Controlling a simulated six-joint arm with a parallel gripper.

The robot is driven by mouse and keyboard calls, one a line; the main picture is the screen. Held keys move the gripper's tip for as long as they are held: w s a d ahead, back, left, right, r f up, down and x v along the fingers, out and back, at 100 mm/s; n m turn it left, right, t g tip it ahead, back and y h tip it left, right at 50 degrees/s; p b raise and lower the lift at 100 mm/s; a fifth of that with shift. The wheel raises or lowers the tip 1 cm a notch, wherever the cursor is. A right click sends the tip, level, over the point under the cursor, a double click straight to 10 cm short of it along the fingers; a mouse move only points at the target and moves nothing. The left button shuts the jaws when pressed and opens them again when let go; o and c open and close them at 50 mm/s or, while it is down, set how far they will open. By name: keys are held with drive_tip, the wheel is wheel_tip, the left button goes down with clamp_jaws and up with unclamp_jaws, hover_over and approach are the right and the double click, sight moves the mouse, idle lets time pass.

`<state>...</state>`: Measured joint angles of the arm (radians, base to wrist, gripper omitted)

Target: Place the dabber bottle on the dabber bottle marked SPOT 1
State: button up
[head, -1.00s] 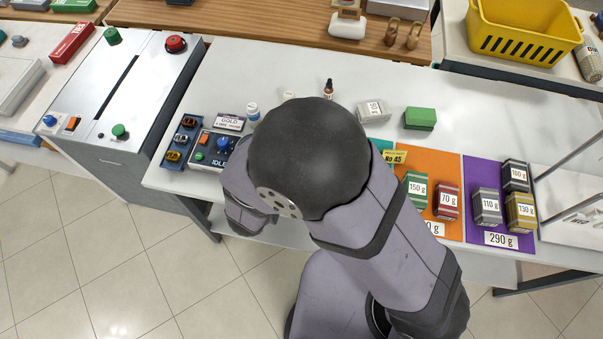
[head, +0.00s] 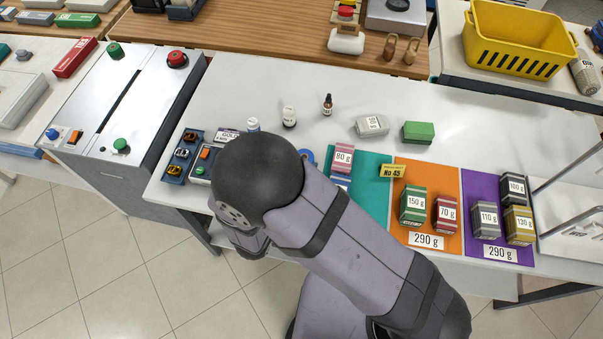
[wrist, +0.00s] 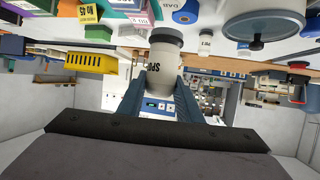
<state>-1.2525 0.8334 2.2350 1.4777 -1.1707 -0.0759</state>
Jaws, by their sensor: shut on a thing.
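My gripper shows in the wrist view (wrist: 160,98), where its blue fingers are shut on a white bottle (wrist: 161,68) with a dark grey end and black letters, partly readable as "SPO". The wrist picture is upside down, and the dark end points to the tabletop side. In the head view my arm hides the gripper and the held bottle. A white bottle with a dark cap (head: 289,117) stands upright on the white table, beside an amber bottle (head: 327,104).
A grey box (head: 372,126) and a green box (head: 418,132) stand on the table. Weighted packs stand on teal, orange (head: 400,228) and purple (head: 475,240) mats at the right. A control box (head: 199,170) is at the left. The table's back middle is clear.

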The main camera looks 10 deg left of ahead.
drive_tip(key=shift+f+p, duration=0.4)
drive_tip(key=shift+f, duration=1.4)
drive_tip(key=shift+f, duration=0.15)
drive_tip(key=o, duration=1.1)
drive_tip(key=shift+r, duration=0.25)
drive_tip(key=shift+s+a, duration=0.15)
drive_tip(key=shift+s, duration=0.25)
drive_tip(key=b+v, duration=0.3)
drive_tip(key=v, duration=0.8)
drive_tip(key=shift+s+r+b, duration=0.1)
drive_tip(key=shift+r+b, duration=0.05)
drive_tip(key=shift+b, duration=0.25)
